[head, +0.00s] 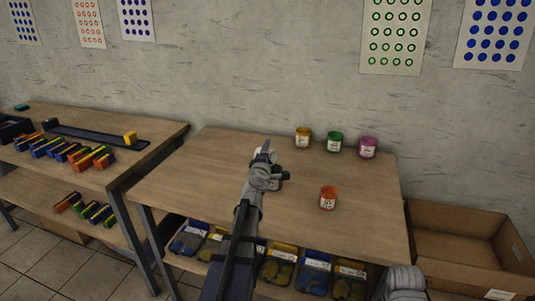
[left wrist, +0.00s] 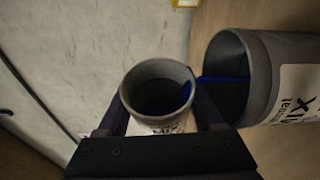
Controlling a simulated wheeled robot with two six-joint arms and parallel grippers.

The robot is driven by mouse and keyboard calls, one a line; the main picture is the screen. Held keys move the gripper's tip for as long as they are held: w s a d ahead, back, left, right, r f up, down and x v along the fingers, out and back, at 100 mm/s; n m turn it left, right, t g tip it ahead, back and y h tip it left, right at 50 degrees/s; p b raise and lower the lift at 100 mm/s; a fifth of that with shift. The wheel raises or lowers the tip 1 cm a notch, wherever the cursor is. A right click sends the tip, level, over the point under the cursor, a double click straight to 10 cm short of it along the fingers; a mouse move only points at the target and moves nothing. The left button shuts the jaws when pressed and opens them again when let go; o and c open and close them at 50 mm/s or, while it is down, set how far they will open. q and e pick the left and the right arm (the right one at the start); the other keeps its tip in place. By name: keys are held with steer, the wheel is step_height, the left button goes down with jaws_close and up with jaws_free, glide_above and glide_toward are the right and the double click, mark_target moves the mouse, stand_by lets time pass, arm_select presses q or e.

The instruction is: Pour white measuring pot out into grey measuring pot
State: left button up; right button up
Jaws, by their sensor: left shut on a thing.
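My left gripper (head: 265,154) is shut on the white measuring pot (left wrist: 160,122), which sits between its fingers in the left wrist view with its open mouth facing the camera. Blue shows inside the mouth. The grey measuring pot (left wrist: 275,75), with a "MIX" label, is close at the right with its mouth towards the held pot. A thin blue streak (left wrist: 215,78) runs between the two mouths. In the head view my gripper mostly hides both pots; a dark part of the grey pot (head: 277,182) shows beside it.
An orange-red jar (head: 328,198) stands to the right of my gripper. Bins (head: 276,267) fill the shelf below. A cardboard box (head: 465,215) is at the right.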

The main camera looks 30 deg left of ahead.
arm_select(q)
steer(key=shift+d+r+m+t+b, duration=0.3)
steer(key=shift+r+m+b, duration=0.05)
steer(key=shift+m, duration=0.65)
stand_by(1.5)
steer(key=shift+d+r+m+t+b, duration=0.25)
steer(key=shift+m+t+b, duration=0.1)
steer(key=shift+m, duration=0.45)
steer(key=shift+d+r+m+t+b, duration=0.15)
steer(key=shift+d+m+t+b, duration=0.15)
steer(key=shift+m, duration=0.5)
stand_by(1.4)
stand_by(2.2)
steer(key=shift+a+n+p, duration=0.3)
steer(key=shift+n+p, duration=0.05)
steer(key=shift+n, duration=0.35)
steer(key=shift+a+f+n+g, duration=0.2)
steer(key=shift+f+n+g, duration=0.1)
steer(key=shift+n+g, duration=0.25)
